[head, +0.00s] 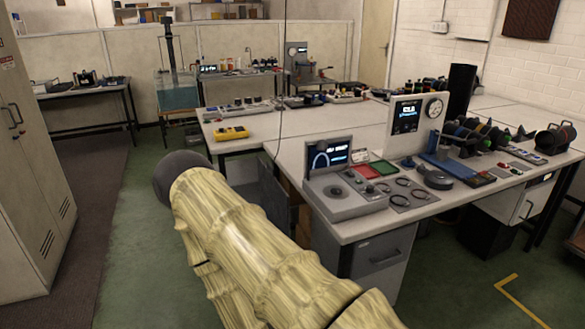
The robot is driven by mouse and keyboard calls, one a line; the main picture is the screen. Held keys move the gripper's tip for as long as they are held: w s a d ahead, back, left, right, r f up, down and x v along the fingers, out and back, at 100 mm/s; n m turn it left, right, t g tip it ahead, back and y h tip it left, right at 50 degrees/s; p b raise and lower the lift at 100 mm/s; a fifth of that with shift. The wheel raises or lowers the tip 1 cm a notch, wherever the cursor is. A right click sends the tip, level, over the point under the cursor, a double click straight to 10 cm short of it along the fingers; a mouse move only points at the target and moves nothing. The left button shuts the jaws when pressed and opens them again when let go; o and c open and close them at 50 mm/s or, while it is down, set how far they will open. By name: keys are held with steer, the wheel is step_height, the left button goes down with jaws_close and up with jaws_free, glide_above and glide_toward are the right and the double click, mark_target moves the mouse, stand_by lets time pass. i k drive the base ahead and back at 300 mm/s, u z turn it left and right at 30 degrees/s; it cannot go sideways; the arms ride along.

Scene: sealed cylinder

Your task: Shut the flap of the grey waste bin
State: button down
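I cannot make out a grey waste bin or its flap in the head view. A dark, box-like container (487,232) stands on the floor under the right part of the bench, in shadow. It looks black rather than grey, and I cannot tell whether it has a flap. My gripper does not show. A thick, pale, ribbed shape that looks like my own covered arm crosses the lower middle and hides the floor behind it.
A long bench (345,222) holds a console (340,185), a gauge panel (412,115), trays and instruments. A grey drawer unit (383,252) sits below it. A tall cabinet (25,190) stands at left. Green floor (150,255) is open between cabinet and bench.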

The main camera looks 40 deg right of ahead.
mark_target(274, 200)
steer(key=z, duration=1.25)
